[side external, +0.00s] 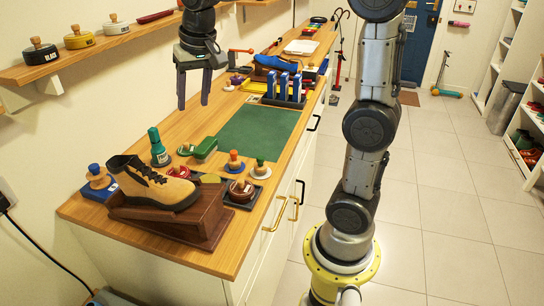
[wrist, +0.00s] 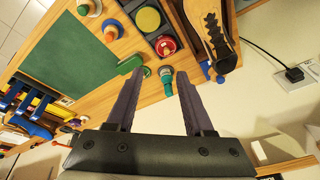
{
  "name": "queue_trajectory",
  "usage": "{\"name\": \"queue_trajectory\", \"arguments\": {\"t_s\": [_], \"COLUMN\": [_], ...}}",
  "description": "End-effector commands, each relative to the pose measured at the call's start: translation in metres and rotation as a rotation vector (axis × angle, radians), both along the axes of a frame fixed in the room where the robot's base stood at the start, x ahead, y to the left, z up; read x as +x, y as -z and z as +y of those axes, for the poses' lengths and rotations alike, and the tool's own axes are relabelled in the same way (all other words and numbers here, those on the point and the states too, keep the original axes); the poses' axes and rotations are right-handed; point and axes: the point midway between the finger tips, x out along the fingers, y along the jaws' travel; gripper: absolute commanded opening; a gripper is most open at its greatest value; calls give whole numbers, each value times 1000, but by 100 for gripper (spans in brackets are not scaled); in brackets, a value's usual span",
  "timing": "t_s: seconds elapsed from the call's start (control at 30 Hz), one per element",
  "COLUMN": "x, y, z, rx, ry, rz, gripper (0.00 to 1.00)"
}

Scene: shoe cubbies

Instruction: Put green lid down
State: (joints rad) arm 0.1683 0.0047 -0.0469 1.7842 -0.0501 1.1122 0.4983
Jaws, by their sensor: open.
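A small lid with a green knob (side external: 260,165) rests on a pale round base on the wooden counter, near its front edge. It shows partly at the top edge of the wrist view (wrist: 83,9). A lid with an orange knob (side external: 234,162) stands to its left in the side view. My gripper (side external: 194,104) is open and empty, above the back part of the counter and well clear of these lids. In the wrist view its two fingers (wrist: 159,73) are spread apart, with a green bottle (wrist: 166,76) visible beyond them.
A tan shoe (side external: 152,185) sits on a brown wooden stand. A green bottle (side external: 157,148), a green brush (side external: 205,150) and dark trays with tins (side external: 240,194) crowd the near counter. The green mat (side external: 257,131) is clear. A wall shelf (side external: 85,56) holds several tins.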

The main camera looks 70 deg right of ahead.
Motion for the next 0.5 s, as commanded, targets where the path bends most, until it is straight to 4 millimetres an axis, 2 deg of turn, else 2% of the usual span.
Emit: {"name": "queue_trajectory", "arguments": {"t_s": [0.03, 0.17, 0.3, 0.4, 0.5], "x": [-23, -74, -127, -159, -182], "y": [-3, 1, 17, 33, 48], "z": [11, 34, 53, 62, 68], "rx": [-11, -43, -82, -109, -132], "ry": [-59, -212, -370, -471, -548], "rz": [-19, -60, -105, -134, -156], "gripper": [52, 52, 52, 52, 52]}}
